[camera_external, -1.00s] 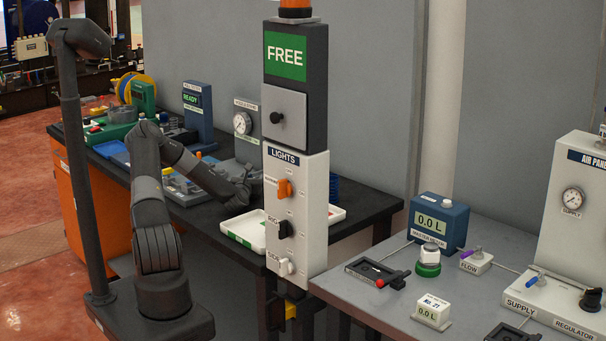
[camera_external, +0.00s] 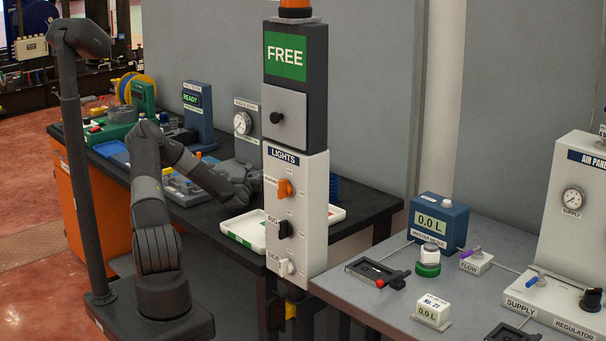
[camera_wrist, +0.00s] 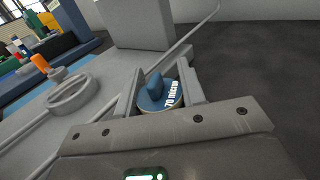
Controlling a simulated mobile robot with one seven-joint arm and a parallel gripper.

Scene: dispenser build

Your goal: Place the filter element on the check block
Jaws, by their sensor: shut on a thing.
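The filter element (camera_wrist: 157,97) appears to be the round blue piece with a raised fin and white lettering in the wrist view. My gripper (camera_wrist: 160,93) is shut on it, with one finger on each side. In the external view my gripper (camera_external: 242,190) is over the black bench, just left of the lights column. The filter element cannot be made out there. In the wrist view a grey ring (camera_wrist: 72,95) stands on a grey surface left of my gripper. I cannot tell whether it belongs to the check block.
The tall lights column (camera_external: 297,215) stands close to my gripper's right. A white tray (camera_external: 256,246) lies on the bench below. A pressure gauge (camera_external: 242,123) and a blue READY unit (camera_external: 197,112) stand behind. An orange-topped peg (camera_wrist: 40,63) is at left in the wrist view.

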